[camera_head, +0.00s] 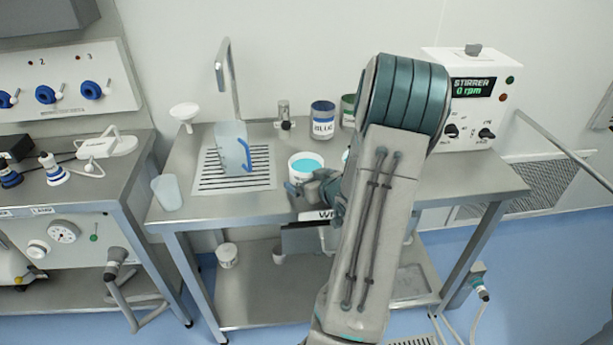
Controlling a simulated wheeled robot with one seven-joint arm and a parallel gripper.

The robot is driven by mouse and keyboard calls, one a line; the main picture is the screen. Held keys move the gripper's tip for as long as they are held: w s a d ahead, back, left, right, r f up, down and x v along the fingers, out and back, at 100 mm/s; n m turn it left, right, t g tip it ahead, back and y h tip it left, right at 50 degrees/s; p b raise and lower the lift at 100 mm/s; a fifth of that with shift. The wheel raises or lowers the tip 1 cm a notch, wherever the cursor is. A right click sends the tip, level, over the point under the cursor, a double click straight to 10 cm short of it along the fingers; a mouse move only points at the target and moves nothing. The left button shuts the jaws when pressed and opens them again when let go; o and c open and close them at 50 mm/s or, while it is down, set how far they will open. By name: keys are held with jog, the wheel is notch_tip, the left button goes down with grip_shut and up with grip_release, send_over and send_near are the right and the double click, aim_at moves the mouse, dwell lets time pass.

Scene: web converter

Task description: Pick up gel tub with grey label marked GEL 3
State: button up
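An open white tub (306,161) with bright cyan contents stands upright on the steel table, left of my arm. No GEL 3 marking or grey label can be read on it; its lower front is partly covered by my gripper. My gripper (296,191) is low in front of this tub, close to its front side. I cannot tell if it touches the tub, or whether its fingers are open or shut. A sliver of another pale item (346,156) shows behind my arm, mostly hidden. A small white tub (227,255) stands on the lower shelf, its label unreadable.
A clear jug (233,148) with a blue handle stands on the drain grid under a tall tap. A BLUE tin (322,120) and a green-banded tin (348,110) stand at the back. A beaker (167,192) is at the left edge; the stirrer (472,95) is at back right.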

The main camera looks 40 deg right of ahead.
jog(key=c, duration=1.2)
jog(key=shift+o, duration=0.2)
jog(key=shift+r, duration=0.1)
